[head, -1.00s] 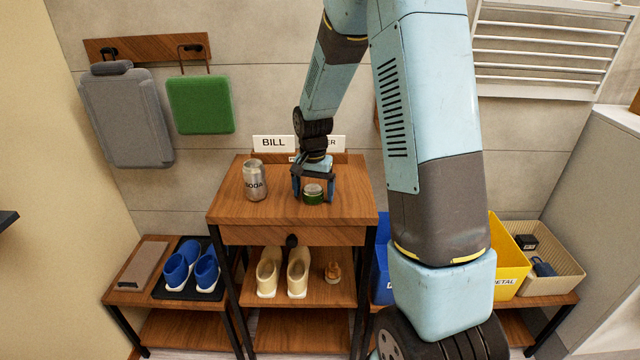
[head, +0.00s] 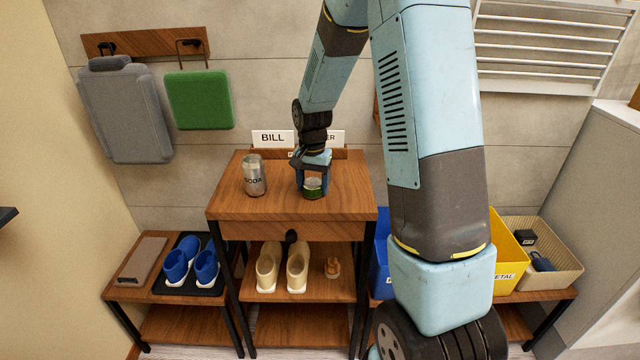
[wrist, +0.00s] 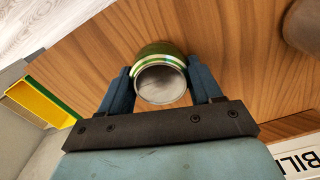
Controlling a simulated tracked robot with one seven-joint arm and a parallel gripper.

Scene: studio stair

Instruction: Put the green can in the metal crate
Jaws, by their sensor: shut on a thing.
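The green can (head: 312,188) stands upright on the wooden cabinet top. My gripper (head: 313,182) reaches down over it and is shut on it, with a finger on each side. In the wrist view the can (wrist: 161,73) sits between the two blue fingers of my gripper (wrist: 161,88), its silver lid facing the camera. The yellow crate labelled METAL (head: 507,262) stands on the low bench at the right, partly hidden behind my arm.
A blue crate (head: 382,250) is mostly hidden behind my arm. A beige bin (head: 565,270) stands right of the yellow crate. Signs (head: 273,138) stand at the cabinet's back.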

